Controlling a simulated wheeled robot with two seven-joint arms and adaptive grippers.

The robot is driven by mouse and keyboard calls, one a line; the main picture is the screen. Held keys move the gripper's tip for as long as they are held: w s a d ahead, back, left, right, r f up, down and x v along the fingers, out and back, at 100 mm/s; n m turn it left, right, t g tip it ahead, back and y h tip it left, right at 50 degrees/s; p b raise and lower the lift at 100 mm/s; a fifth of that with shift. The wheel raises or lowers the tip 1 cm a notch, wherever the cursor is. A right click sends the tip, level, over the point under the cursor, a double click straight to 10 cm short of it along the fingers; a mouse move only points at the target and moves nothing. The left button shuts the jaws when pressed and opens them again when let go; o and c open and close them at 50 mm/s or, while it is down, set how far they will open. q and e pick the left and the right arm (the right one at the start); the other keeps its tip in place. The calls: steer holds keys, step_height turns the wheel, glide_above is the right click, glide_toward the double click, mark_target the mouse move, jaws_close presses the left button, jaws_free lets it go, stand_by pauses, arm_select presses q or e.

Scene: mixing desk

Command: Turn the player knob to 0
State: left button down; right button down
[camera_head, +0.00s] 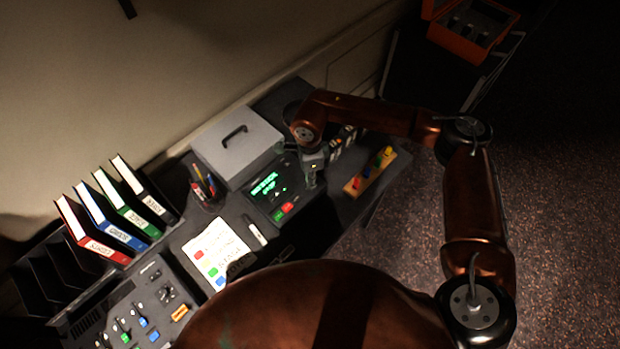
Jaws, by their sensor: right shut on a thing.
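The player (262,205) is a dark box with a green lit display (264,184) and red and green buttons (284,211) on its front. It stands on the desk in front of a grey box. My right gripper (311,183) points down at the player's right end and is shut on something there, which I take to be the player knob. The knob itself is hidden by the fingers, so its setting cannot be read. The display text is too small to read surely. My left gripper is not in view.
A grey box (238,147) with a handle stands behind the player. A pen cup (206,191), a colour-marked sheet (216,252) and a white marker (255,231) lie to the left. A peg board (369,172) is on the right. Binders (115,213) and a mixing console (140,303) are farther left.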

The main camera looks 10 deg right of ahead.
steer(key=shift+w, duration=0.1)
stand_by(0.3)
steer(key=c, duration=1.9)
jaws_free()
step_height(320, 180, up, 12)
steer(key=shift+w, duration=0.25)
